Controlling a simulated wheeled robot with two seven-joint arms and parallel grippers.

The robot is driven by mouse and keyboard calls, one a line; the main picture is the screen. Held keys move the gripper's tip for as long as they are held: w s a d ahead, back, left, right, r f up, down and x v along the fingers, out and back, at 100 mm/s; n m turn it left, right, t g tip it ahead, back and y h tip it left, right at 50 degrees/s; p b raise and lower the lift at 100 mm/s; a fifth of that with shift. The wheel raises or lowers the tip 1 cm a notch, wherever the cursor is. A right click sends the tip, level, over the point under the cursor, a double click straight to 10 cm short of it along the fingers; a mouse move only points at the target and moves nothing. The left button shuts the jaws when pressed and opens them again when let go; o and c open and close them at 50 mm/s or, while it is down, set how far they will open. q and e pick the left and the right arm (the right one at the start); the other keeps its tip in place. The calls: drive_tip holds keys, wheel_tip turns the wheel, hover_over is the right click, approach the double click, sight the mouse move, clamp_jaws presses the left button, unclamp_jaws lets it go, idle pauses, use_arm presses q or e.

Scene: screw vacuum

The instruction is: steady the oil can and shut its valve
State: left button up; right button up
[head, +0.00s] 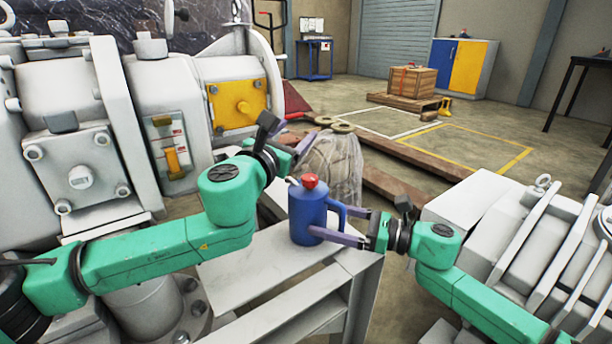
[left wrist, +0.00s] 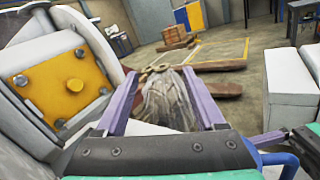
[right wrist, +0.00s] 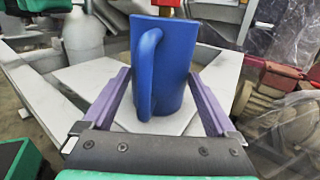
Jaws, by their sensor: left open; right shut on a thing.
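The blue oil can (head: 307,215) stands upright on a white metal stand (head: 262,262), with a red valve (head: 310,181) on top. My right gripper (head: 330,225) is shut on the can from the handle side. In the right wrist view the can's body (right wrist: 175,75) sits between the purple fingers, with the handle facing the camera and the valve cut off at the top. My left gripper (head: 298,130) is open and empty, above and behind the can. In the left wrist view, only a blue part of the can (left wrist: 283,163) shows at the lower right.
A large grey machine with a yellow plate (head: 238,104) fills the left. A plastic-wrapped object (head: 335,165) stands just behind the can, and its wrap shows between my left fingers. A ribbed grey machine (head: 545,240) stands at right. Open floor lies beyond, with a wooden crate (head: 412,80).

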use_arm(q)
drive_tip(key=w+a+r+n+g+y, duration=0.1)
drive_tip(key=w+a+r+n+y, duration=0.3)
drive_tip(key=w+r+n+y, duration=0.35)
drive_tip(key=n+g+y, duration=0.1)
drive_tip(key=n+g, duration=0.3)
drive_tip(key=g, duration=0.8)
approach(310, 177)
drive_tip(key=x, duration=0.8)
drive_tip(key=shift+f, duration=0.1)
clamp_jaws()
